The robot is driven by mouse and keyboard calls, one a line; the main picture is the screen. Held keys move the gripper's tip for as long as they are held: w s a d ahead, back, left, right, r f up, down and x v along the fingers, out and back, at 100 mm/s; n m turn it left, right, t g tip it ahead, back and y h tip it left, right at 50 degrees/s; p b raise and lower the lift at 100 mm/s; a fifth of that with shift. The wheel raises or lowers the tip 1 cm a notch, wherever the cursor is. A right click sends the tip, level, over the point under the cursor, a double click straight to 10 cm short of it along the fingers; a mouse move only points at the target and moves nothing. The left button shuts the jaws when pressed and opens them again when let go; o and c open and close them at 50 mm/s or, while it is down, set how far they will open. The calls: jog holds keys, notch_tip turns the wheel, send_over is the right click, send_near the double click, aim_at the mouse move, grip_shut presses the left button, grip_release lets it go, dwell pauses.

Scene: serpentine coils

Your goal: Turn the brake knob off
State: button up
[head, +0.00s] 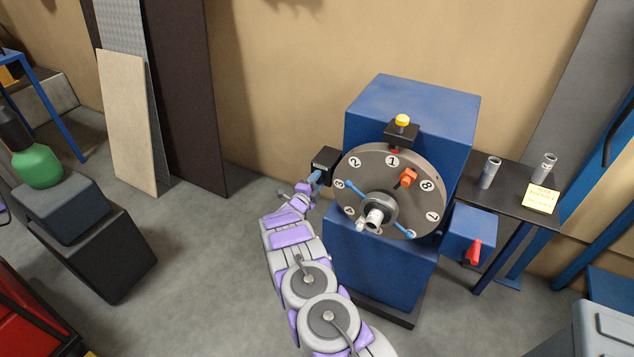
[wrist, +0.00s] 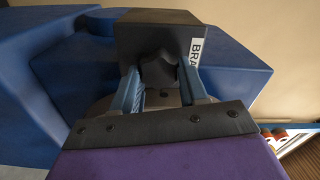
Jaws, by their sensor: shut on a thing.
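The brake knob (wrist: 158,70) is dark and lobed, on the front of a black box (wrist: 160,28) with a white label of which "BRA" shows in the wrist view. The same black box (head: 325,160) sticks out at the left side of the numbered disc in the head view. My gripper (wrist: 160,80) is shut on the knob, with one blue finger on each side of it. In the head view my gripper (head: 315,178) is at the box's front, and the knob is hidden there.
A grey numbered disc (head: 375,163) with blue handles and an orange piece sits on the blue machine (head: 410,105). A blue box with a red lever (head: 474,252) is at its right. A dark table (head: 515,200) holds two metal cylinders and a yellow note.

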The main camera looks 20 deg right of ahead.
jog(key=n, duration=1.6)
jog(key=n+b, duration=0.1)
jog(key=n, duration=0.7)
jog(key=shift+w+a+f, duration=0.25)
jog(key=shift+a+f, duration=0.05)
jog(key=shift+a, duration=0.1)
jog(key=shift+n, duration=0.3)
jog(key=o, duration=0.8)
jog(key=shift+w, duration=0.1)
jog(key=shift+o, duration=1.3)
jog(key=shift+r, duration=0.25)
